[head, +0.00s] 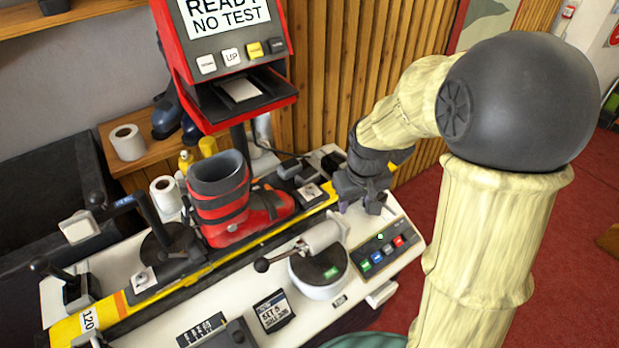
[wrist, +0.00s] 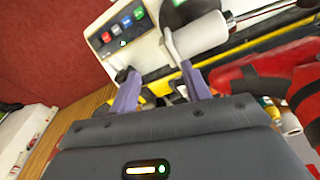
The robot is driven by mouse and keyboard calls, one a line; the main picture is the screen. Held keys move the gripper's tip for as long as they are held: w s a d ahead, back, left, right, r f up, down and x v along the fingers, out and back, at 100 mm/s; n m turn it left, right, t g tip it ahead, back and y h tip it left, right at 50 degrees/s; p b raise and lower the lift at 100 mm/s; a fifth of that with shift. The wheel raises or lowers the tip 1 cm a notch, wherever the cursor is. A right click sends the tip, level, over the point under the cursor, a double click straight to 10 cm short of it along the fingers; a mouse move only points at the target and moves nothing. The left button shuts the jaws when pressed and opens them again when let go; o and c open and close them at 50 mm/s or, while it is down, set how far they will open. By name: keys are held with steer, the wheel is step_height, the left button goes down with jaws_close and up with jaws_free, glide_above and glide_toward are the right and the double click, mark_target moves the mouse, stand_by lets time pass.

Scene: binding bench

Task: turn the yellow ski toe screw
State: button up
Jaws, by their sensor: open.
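The yellow ski (head: 205,274) lies along the white bench, with a red and dark grey boot (head: 240,205) mounted on it, toe to the right. A small light plate with a dark mark (head: 311,191) sits on the binding just beyond the toe; I cannot tell for certain that it is the toe screw. My gripper (head: 362,205) is open and points down near the ski's right end, to the right of the toe parts. In the wrist view, its two fingers (wrist: 157,80) are apart, with yellow showing between and behind them. The toe screw cannot be made out there.
A button panel (head: 385,248) lies just in front of my gripper, and a white cylinder with a lever (head: 320,236) stands left of it. The red test machine (head: 235,60) rises behind the boot. A white paper roll (head: 127,142) stands on the back shelf.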

mark_target(310, 188)
steer(key=w+a+r+n+g+p, duration=0.1)
steer(key=w+a+r+n+p, duration=0.1)
steer(key=w+a, duration=0.3)
steer(key=w+a+r+n+p, duration=0.3)
steer(key=w+a+n+p, duration=0.1)
steer(key=w, duration=0.8)
steer(key=shift+a+g+p, duration=0.4)
step_height(310, 188, down, 17)
steer(key=p, duration=0.5)
steer(key=shift+f, duration=0.15)
steer(key=c, duration=1)
